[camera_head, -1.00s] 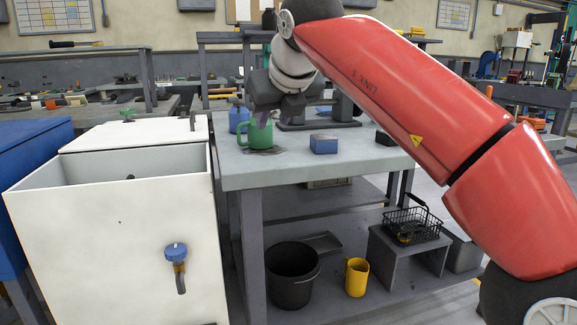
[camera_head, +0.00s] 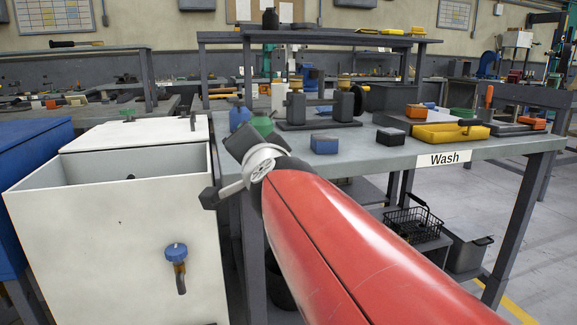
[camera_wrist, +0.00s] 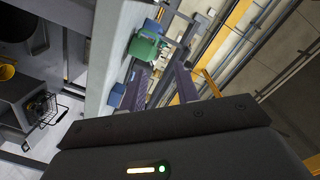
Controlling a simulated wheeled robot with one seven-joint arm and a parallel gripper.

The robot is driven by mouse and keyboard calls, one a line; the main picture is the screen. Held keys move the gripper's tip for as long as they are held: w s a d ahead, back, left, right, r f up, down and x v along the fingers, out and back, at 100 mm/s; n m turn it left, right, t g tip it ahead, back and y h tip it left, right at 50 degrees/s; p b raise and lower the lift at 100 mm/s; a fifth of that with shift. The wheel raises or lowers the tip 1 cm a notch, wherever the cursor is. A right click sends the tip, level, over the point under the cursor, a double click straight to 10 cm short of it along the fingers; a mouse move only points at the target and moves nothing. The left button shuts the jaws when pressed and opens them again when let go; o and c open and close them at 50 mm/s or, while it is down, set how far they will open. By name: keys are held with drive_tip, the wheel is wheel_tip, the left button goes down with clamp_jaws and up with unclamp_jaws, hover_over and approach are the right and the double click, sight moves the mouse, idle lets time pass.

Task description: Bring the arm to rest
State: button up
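My gripper (camera_wrist: 159,66) shows in the wrist view with its two dark purple fingers apart and nothing between them. In the head view my red arm reaches up from the lower right to the wash table's left end; the fingers cannot be made out there. A green mug (camera_head: 262,125) stands on the table, partly hidden behind my wrist. It also shows in the wrist view (camera_wrist: 145,47), beyond the fingertips and apart from them.
The wash table (camera_head: 400,159) holds a blue box (camera_head: 324,144), a yellow tray (camera_head: 450,132) and a dark fixture (camera_head: 320,110). A white open-topped cabinet (camera_head: 115,240) stands at the left. A wire basket (camera_head: 412,222) sits under the table. Open floor lies at the right.

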drive_tip(key=s+d+f+n+g+h, duration=0.2)
drive_tip(key=s+d+f+g, duration=0.3)
drive_tip(key=s+d+f, duration=0.6)
drive_tip(key=s+d+f+n+g+h, duration=0.3)
drive_tip(key=s+d+f+g, duration=0.3)
drive_tip(key=s+d+f, duration=0.5)
wheel_tip(320, 180, down, 6)
drive_tip(key=shift+s+r+n, duration=0.2)
drive_tip(key=shift+r+n, duration=0.05)
drive_tip(key=shift+n, duration=0.65)
